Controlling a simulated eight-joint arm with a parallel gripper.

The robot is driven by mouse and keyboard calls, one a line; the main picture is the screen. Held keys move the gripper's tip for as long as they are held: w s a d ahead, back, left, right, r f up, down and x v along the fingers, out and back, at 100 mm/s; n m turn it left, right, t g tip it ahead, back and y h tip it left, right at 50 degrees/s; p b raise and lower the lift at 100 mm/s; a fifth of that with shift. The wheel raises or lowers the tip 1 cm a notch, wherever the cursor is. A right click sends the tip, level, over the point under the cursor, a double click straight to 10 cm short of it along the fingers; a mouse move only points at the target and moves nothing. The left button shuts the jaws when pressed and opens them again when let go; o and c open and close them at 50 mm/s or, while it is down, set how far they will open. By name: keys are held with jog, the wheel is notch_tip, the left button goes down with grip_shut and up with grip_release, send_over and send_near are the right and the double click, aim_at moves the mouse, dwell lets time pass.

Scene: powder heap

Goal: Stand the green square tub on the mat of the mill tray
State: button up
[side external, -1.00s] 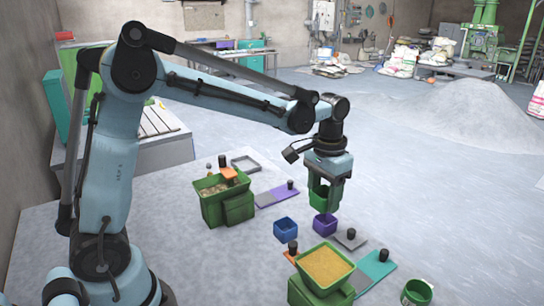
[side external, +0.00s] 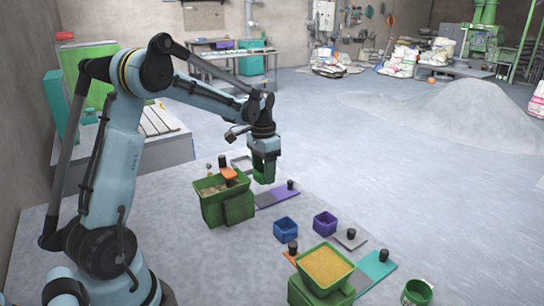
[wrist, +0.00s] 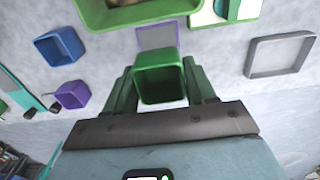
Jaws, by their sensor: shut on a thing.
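The green square tub (wrist: 160,90) is held between the two green fingers of my gripper (side external: 264,174). In the wrist view its open top faces the camera and it looks empty. My gripper is at the right of the green hopper box (side external: 222,206), above the strip with a grey part and a purple part (side external: 284,194). In the wrist view a grey square mat with a purple edge (wrist: 157,35) shows just beyond the tub. The tub appears raised, but its exact height is unclear. Which surface is the mill tray's mat I cannot tell for certain.
A blue tub (side external: 285,229) and a purple tub (side external: 324,223) stand nearby. A sand-filled green hopper (side external: 325,267), a teal mat (side external: 376,268) and a green pot (side external: 418,292) are at the front. An empty grey tray (wrist: 281,54) lies close by. Black knobs stand on the mats.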

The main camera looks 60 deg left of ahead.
aim_at(264, 199)
jog(key=shift+f, duration=2.65)
jog(key=shift+f, duration=0.45)
jog(key=o, duration=1.4)
jog(key=shift+r, duration=3.45)
